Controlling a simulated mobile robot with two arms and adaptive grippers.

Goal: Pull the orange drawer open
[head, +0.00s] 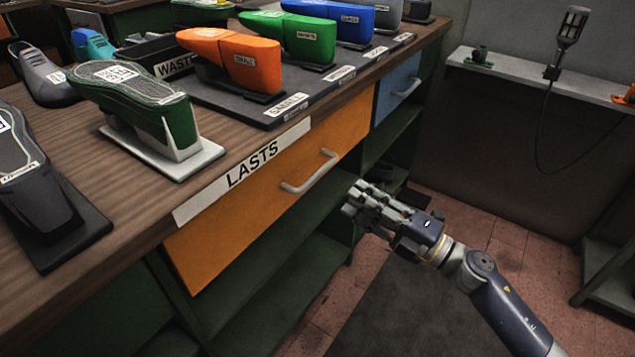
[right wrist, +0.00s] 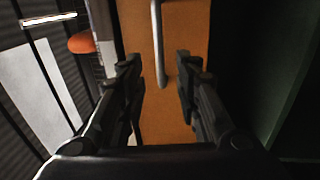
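The orange drawer (head: 262,205) is in the front of the wooden workbench, under a "LASTS" label, and looks shut. Its pale bar handle (head: 311,173) runs along its front. My right gripper (head: 358,203) is in front of the bench, just right of and below the handle, apart from it in the head view. In the right wrist view the handle (right wrist: 158,45) shows ahead, between the two spread fingers (right wrist: 160,85), with the orange front behind it. The right gripper is open and empty. My left gripper is not in view.
A blue drawer (head: 397,85) sits farther along the bench. Several shoe lasts, including an orange one (head: 237,62) and a green one (head: 140,105), stand on the bench top. Open green shelves (head: 285,285) lie below the drawer. A dark mat (head: 400,315) covers floor in front.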

